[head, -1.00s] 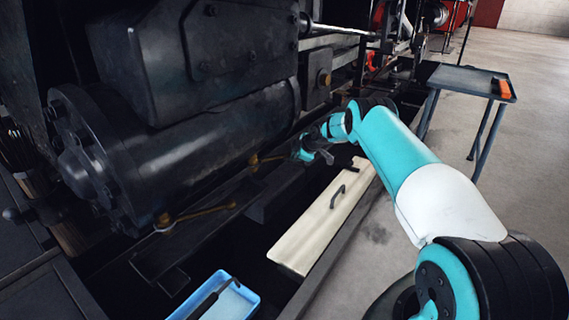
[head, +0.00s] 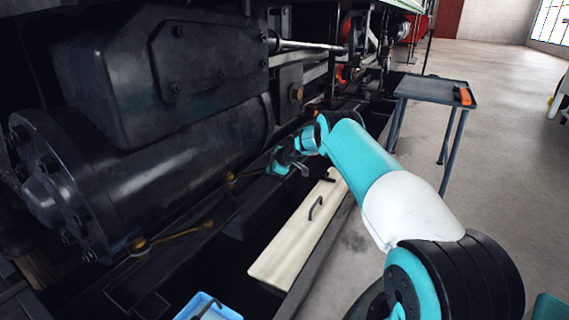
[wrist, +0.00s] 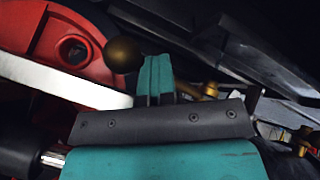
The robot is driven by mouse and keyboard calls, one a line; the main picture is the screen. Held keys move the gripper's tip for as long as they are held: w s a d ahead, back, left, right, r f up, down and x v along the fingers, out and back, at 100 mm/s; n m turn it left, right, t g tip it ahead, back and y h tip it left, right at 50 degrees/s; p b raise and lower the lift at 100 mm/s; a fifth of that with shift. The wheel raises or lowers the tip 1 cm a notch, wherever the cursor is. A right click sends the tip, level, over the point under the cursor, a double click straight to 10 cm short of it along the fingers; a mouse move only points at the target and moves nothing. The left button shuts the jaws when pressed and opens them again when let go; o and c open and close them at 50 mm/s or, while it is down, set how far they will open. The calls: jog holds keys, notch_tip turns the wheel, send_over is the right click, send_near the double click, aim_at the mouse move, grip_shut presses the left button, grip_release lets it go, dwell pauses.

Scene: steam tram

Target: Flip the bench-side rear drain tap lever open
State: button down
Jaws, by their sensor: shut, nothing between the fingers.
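Two brass drain taps show under the black cylinder in the head view. The nearer tap has a long brass lever (head: 180,236) lying along the dark rail. The farther tap (head: 231,179) is partly hidden, just left of my gripper (head: 279,166). In the wrist view my teal gripper fingers (wrist: 157,76) are together and hold nothing. I cannot tell whether the fingers touch either one, or which way the farther lever points.
A cream board with a dark handle (head: 298,236) lies below my arm. A blue tray (head: 210,308) is at the bottom edge. A grey side table (head: 425,88) with an orange item (head: 462,96) stands right, on open floor. A red wheel (wrist: 80,40) fills the wrist view's upper left.

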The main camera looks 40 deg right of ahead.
jog(key=s+d+r+p, duration=0.2)
jog(key=s+r+p, duration=0.5)
jog(key=s+p, duration=0.2)
jog(key=shift+s+d, duration=0.15)
jog(key=shift+d, duration=0.15)
